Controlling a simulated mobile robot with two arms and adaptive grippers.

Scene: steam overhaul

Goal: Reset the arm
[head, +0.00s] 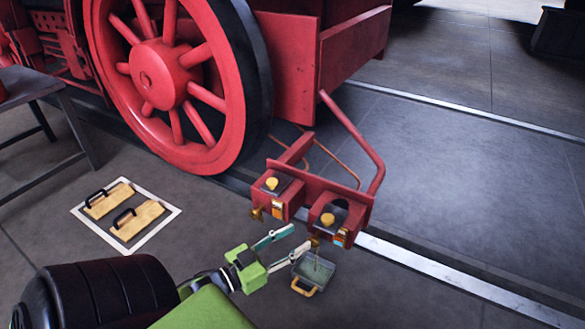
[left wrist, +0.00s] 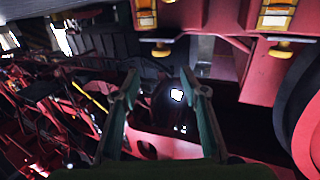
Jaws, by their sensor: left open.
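My left arm comes in from the bottom left of the head view. Its green left gripper (head: 301,238) is open, with its two fingers apart and nothing visible between them. It is in front of the red bracket with yellow knobs (head: 315,188), and I cannot tell whether it touches it. In the left wrist view the left gripper (left wrist: 159,82) also shows open and empty, with red and dark machinery beyond the fingers. My right gripper is in neither view.
A large red wheel (head: 160,75) stands behind. Two wooden blocks with black handles (head: 137,219) lie in a white-edged square. A rail (head: 440,262) crosses the floor; right floor is clear.

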